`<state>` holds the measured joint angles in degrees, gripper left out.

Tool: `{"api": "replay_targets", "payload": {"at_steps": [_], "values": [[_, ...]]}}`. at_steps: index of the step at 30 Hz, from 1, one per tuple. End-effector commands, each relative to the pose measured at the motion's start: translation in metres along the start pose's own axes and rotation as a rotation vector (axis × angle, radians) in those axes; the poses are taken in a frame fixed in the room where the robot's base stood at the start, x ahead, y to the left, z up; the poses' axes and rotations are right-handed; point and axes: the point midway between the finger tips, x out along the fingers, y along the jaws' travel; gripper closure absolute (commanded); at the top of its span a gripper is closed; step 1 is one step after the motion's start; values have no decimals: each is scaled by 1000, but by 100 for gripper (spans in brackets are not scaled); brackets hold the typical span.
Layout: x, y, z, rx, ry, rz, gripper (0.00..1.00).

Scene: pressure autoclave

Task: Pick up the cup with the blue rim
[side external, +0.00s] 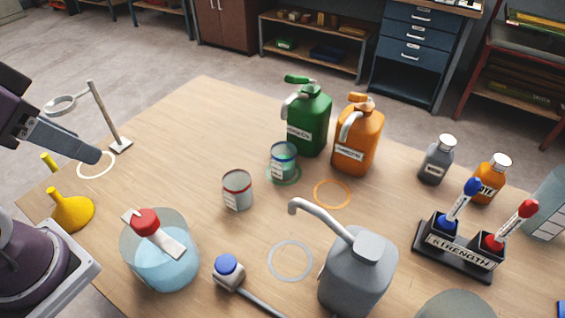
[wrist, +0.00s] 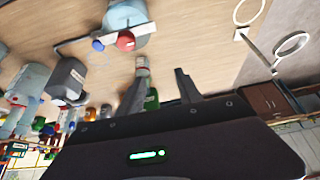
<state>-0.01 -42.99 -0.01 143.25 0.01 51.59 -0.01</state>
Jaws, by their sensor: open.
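The cup with the blue rim (side external: 283,162) is clear glass with a label. It stands upright on a green ring in the middle of the table, in front of the green jug. A similar cup with a red rim (side external: 237,190) stands to its left and nearer the camera. My gripper (side external: 97,156) is at the left edge of the side view, well apart from both cups. In the wrist view my gripper (wrist: 160,74) is open and empty.
A beaker of blue liquid (side external: 160,262), yellow funnels (side external: 72,210) and a ring stand (side external: 105,118) are on the left. Green (side external: 308,120) and orange (side external: 357,138) jugs stand behind the cups. A grey spouted jug (side external: 358,275) is at front. Bare table lies left of the cups.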

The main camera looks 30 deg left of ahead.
Motion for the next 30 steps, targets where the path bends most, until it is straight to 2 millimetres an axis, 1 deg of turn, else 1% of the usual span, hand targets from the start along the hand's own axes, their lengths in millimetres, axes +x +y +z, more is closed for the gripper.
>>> {"api": "replay_targets", "payload": {"at_steps": [9, 12, 20, 22, 23, 26, 27, 29, 30], "values": [[0, 0, 0, 0, 0, 0, 58], [0, 0, 0, 0, 0, 0, 40], [0, 0, 0, 0, 0, 1, 40], [2, 4, -2, -21, -28, 17, 40], [5, 9, -4, -45, -58, 36, 40], [22, 36, -18, -204, -239, 153, 40], [31, 51, -28, -300, -331, 215, 40], [48, 71, -46, -460, -467, 306, 40], [62, 82, -61, -575, -553, 364, 40]]}}
